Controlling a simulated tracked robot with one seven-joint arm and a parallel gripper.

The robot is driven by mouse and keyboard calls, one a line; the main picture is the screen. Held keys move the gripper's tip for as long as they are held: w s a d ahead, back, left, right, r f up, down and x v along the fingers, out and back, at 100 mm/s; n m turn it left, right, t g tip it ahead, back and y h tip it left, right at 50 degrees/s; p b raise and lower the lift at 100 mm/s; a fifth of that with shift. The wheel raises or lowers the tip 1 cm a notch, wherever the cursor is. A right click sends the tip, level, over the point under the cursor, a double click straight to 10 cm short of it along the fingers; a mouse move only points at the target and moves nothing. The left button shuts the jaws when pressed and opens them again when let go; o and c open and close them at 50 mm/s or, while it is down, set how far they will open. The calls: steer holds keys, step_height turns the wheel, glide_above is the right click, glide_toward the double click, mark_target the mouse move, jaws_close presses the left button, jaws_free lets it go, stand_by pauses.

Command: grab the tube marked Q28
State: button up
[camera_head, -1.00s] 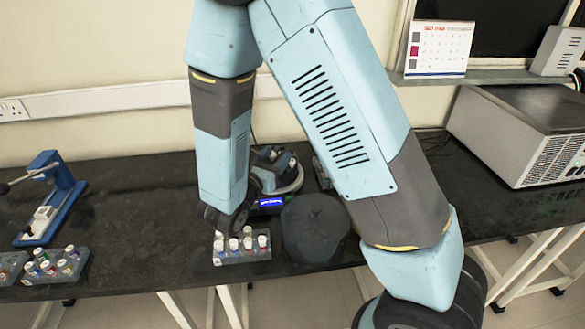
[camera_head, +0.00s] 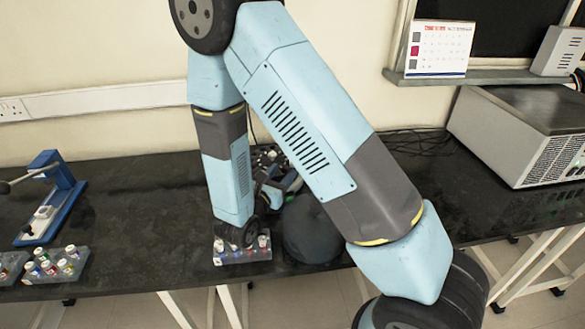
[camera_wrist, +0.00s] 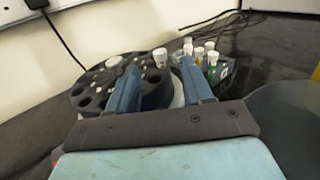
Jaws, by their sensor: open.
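In the wrist view my gripper (camera_wrist: 158,68) is open, its two blue fingers pointing ahead over a dark round holder (camera_wrist: 88,88) with several holes. A white-capped tube (camera_wrist: 160,56) shows in the gap between the fingertips; I cannot tell whether it is between them or beyond. Another rack (camera_wrist: 224,70) with several capped tubes stands just past the right finger. In the head view a clear rack (camera_head: 230,257) of capped tubes stands under my arm, which partly covers it. No marking is readable, so I cannot tell which tube is Q28.
A dark rounded object (camera_head: 312,235) stands right of the clear rack. A second tube rack (camera_head: 72,270) and a blue stand (camera_head: 68,185) are at the left. A grey box-shaped machine (camera_head: 520,135) is at the right. The black bench (camera_head: 150,215) is clear between left and middle.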

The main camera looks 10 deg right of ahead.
mark_target(289, 171)
steer(key=shift+x, duration=2.45)
jaws_close()
